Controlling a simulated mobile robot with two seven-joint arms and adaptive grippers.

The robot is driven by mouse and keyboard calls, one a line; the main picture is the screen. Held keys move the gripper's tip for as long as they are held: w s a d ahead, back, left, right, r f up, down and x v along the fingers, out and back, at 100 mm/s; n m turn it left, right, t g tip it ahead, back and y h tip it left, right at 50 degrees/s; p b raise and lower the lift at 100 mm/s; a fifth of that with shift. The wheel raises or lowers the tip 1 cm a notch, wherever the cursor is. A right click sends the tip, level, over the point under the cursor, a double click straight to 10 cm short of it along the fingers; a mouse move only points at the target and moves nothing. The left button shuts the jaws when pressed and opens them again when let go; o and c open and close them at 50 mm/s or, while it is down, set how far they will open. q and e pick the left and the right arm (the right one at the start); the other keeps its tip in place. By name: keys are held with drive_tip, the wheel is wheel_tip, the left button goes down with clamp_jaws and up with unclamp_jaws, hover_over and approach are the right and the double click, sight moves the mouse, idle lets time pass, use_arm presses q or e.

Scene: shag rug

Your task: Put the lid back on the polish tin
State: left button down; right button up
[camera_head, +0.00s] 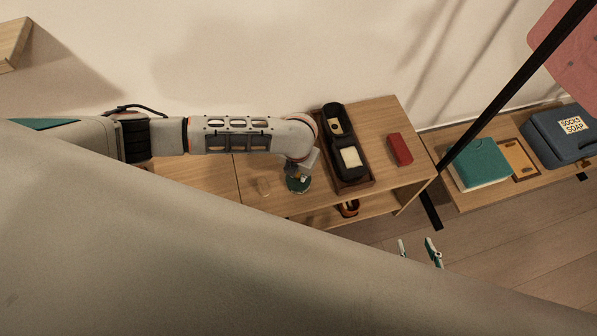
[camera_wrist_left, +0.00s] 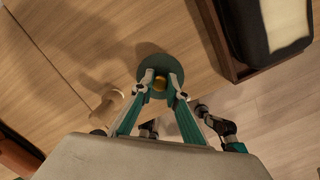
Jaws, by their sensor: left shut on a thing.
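My left gripper (camera_head: 299,179) points down over the wooden bench top. In the left wrist view its teal fingers (camera_wrist_left: 160,86) are shut on the small golden knob of a round dark green lid (camera_wrist_left: 159,64). Whether the polish tin is beneath the lid is hidden. My right gripper (camera_head: 419,251) is right of the bench, over the floor, with its two fingertips apart and nothing seen between them.
A dark wooden tray (camera_head: 357,185) with black brushes lies to the right, then a red box (camera_head: 399,149). A lower bench holds a teal book (camera_head: 480,164) and a blue case (camera_head: 560,137). The bench edge is near.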

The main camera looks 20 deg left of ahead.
idle(0.7)
use_arm(q)
drive_tip(key=shift+f+p, duration=0.15)
drive_tip(key=shift+p, duration=0.2)
idle(0.7)
idle(0.8)
drive_tip(key=c, duration=1.4)
unclamp_jaws()
